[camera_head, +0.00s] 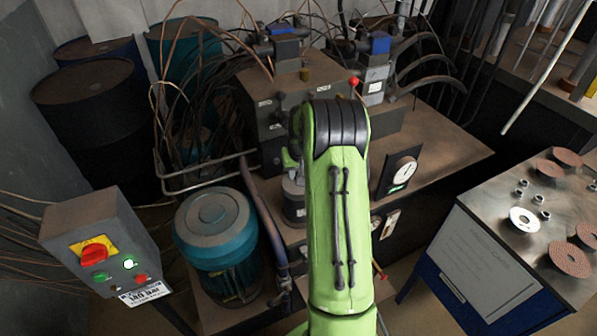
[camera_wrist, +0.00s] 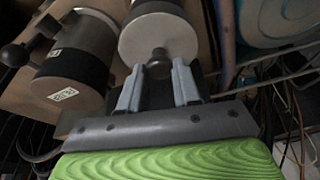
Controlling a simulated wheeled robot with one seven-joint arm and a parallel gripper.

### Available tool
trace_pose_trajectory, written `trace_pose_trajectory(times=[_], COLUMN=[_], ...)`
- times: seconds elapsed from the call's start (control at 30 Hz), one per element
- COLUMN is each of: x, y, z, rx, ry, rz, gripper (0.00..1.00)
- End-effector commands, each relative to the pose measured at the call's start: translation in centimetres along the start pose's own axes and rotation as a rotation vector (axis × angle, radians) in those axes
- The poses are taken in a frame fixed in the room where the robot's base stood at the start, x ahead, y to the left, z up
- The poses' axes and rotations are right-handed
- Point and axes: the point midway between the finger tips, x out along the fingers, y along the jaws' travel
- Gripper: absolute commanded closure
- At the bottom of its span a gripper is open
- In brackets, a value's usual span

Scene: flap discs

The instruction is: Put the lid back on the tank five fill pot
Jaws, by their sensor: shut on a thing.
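My gripper (camera_wrist: 158,72) shows in the wrist view, its two grey fingers on either side of a dark round knob. The knob stands on a pale grey disc, the lid (camera_wrist: 160,38), and the gripper is shut on it. A dark-banded cylinder shows around and behind the lid; I cannot tell whether the lid rests on it or is apart. Beside it to the left is a grey cylindrical pot (camera_wrist: 75,82) with a dark band and a small white label too blurred to read.
A teal motor-like drum (camera_head: 215,235) stands left of my arm, with a switch box (camera_head: 100,245) further left. Valve blocks (camera_head: 280,110) and hoses crowd the back. A dial gauge (camera_head: 402,170) is right of the arm. A bench (camera_head: 490,205) with discs and nuts stands at right.

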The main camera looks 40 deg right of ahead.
Motion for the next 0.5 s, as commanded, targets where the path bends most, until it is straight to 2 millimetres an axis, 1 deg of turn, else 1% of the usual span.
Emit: trace_pose_trajectory(times=[0.5], x=[0.96], y=[-0.01], z=[0.29], rx=[0.000], ry=[0.000], rz=[0.000], gripper=[1.00])
